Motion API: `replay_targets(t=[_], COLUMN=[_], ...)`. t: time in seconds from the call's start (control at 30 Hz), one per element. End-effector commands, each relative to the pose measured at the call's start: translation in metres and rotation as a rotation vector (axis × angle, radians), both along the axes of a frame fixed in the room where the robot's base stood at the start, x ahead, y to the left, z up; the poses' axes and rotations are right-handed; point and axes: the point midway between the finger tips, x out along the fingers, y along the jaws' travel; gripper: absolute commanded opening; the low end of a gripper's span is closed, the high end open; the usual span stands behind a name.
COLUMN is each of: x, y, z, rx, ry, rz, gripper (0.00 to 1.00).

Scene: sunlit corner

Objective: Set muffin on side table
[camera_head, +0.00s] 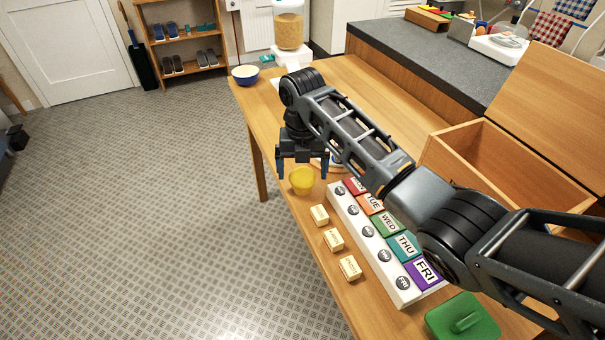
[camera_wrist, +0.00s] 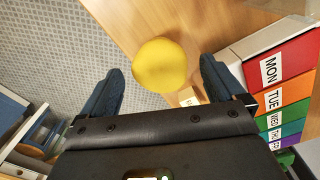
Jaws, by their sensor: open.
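A yellow muffin-like object (camera_head: 302,181) is at the left edge of the wooden table (camera_head: 395,105), just below my gripper (camera_head: 302,170). In the wrist view the round yellow muffin (camera_wrist: 160,65) shows between the two fingers of my gripper (camera_wrist: 161,72), with a gap on both sides. My gripper is open and points down. The muffin's base is hard to see, so I cannot tell exactly how it rests. I cannot tell whether this wooden table is the side table; no other small table is clear.
A white weekday pill organizer (camera_head: 344,205) lies right of the muffin, with several small tan blocks (camera_head: 334,240) beside it. A blue bowl (camera_head: 246,75) stands at the far corner.

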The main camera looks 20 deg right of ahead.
Motion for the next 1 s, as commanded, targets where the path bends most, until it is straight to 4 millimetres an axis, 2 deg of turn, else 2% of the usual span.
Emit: replay_targets(t=[0.2,0.47,0.67,1.0], x=[0.001,0.001,0.0,0.0], y=[0.0,-0.001,-0.001,0.0], z=[0.046,0.091,0.101,0.102], rx=[0.0,-0.001,0.0,0.0], ry=[-0.004,-0.002,0.0,0.0], rz=[0.0,-0.001,-0.002,-0.001], gripper=[0.96,0.96,0.96,0.96])
